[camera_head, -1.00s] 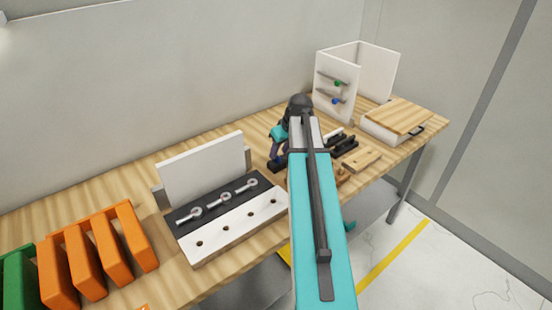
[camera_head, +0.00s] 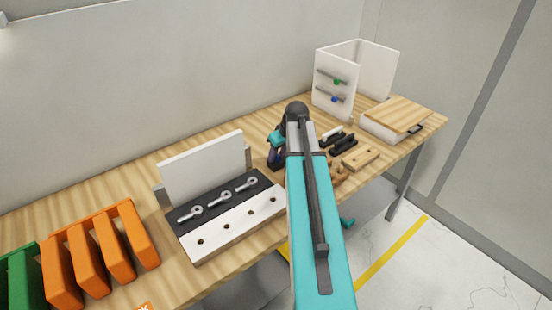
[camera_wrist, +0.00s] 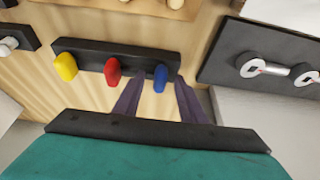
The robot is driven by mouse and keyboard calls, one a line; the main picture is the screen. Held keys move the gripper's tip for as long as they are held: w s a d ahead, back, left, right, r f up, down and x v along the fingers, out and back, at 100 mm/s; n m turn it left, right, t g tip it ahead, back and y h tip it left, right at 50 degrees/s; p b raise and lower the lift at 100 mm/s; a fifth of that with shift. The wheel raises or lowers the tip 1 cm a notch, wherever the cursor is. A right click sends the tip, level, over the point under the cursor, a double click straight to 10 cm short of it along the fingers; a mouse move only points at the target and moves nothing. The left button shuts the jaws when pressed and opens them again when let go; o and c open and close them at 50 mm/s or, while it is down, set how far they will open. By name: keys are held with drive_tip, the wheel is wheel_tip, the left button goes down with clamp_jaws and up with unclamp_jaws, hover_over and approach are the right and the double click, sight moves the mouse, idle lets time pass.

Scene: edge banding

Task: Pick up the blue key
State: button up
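The blue key (camera_wrist: 161,77) sits at the right end of a dark rack (camera_wrist: 85,47) in the wrist view. A red key (camera_wrist: 113,71) and a yellow key (camera_wrist: 66,67) stand to its left in the same rack. My gripper (camera_wrist: 156,90) is open, its two purple fingers pointing at the rack. The blue key shows between the fingertips, with a finger on each side. I cannot tell how far the tips are from it. In the head view my arm hides most of the rack and the keys.
A black-and-white block with metal eye bolts (camera_head: 222,198) stands left of my arm. A white open cabinet (camera_head: 335,80) and a wood-topped box (camera_head: 395,118) stand at the right. Small wooden blocks (camera_head: 361,157) lie right of my arm.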

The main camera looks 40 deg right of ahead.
sight(278, 156)
drive_tip(key=shift+c, duration=0.5)
clamp_jaws()
drive_tip(key=shift+r, duration=0.1)
drive_tip(key=shift+r+b, duration=0.9)
drive_tip(key=shift+r, duration=0.55)
drive_tip(key=shift+s+a+r, duration=0.1)
drive_tip(key=shift+s+r, duration=0.05)
drive_tip(key=shift+r, duration=0.05)
drive_tip(key=s+a+b, duration=0.2)
drive_tip(key=s+b, duration=0.2)
drive_tip(key=s+a+r+b, duration=0.1)
drive_tip(key=s+a+b, duration=0.2)
drive_tip(key=s+b, duration=0.2)
drive_tip(key=s+a+b, duration=0.2)
drive_tip(key=s+b, duration=0.2)
drive_tip(key=b, duration=0.1)
drive_tip(key=shift+s+a+r, duration=0.2)
drive_tip(key=shift+s+a, duration=0.05)
drive_tip(key=shift+a, duration=0.1)
